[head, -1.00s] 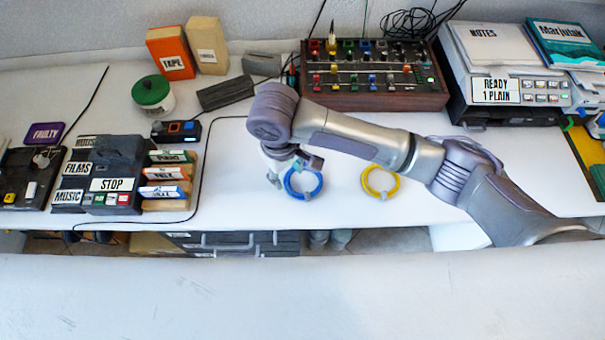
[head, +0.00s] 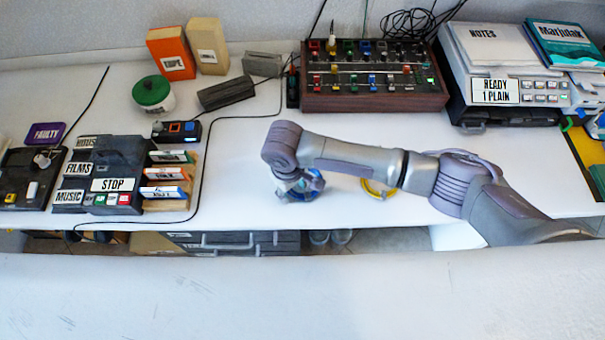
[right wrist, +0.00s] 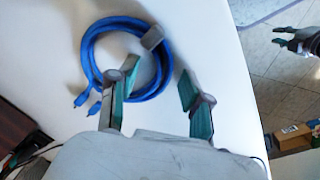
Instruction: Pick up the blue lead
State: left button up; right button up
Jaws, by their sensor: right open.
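The blue lead (right wrist: 88,58) is a coiled blue cable with a grey tie, lying on the white table. In the head view the blue lead (head: 303,198) is mostly hidden by my right gripper (head: 297,187), which is low above it. In the right wrist view my right gripper (right wrist: 158,84) is open and empty, with its fingers by the coil's near right side. One finger overlaps the coil; I cannot tell whether it touches. My left gripper (right wrist: 290,42) shows small and dark at the right edge of that view, over the floor; its jaws are unclear.
A yellow lead (head: 377,192) lies right of the blue one, partly behind my right arm. A mixer box (head: 372,103) stands behind. A black device with labels (head: 100,190) is at left.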

grip_shut()
jog(key=shift+r, duration=0.1)
